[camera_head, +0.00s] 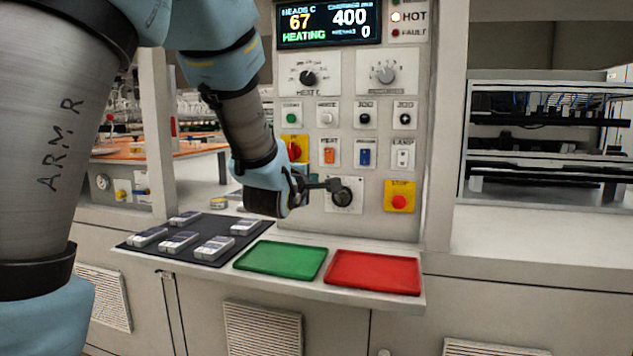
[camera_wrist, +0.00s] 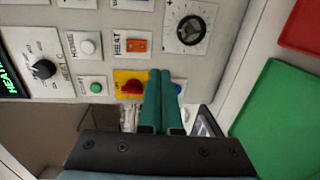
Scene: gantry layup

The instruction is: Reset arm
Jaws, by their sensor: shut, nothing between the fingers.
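My gripper (camera_head: 331,185) is in front of the control panel (camera_head: 372,216), beside the lower black dial (camera_head: 342,194) in the head view. I cannot tell from this view whether it touches the dial. In the wrist view the two teal fingers of my gripper (camera_wrist: 164,72) are together with nothing between them. They point up the picture toward the panel, just right of the red rotary switch (camera_wrist: 132,87) on its yellow plate. The orange heat switch (camera_wrist: 136,45) and the lower dial (camera_wrist: 191,30) show beyond the fingertips.
A ledge below the panel holds a dark mat (camera_head: 160,253) with several small grey blocks, a green tray (camera_head: 282,246) and a red tray (camera_head: 372,286). The yellow-plated stop button (camera_head: 399,202) is at the panel's right. The display (camera_head: 329,22) reads 67, heating. A rack (camera_head: 545,125) stands at right.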

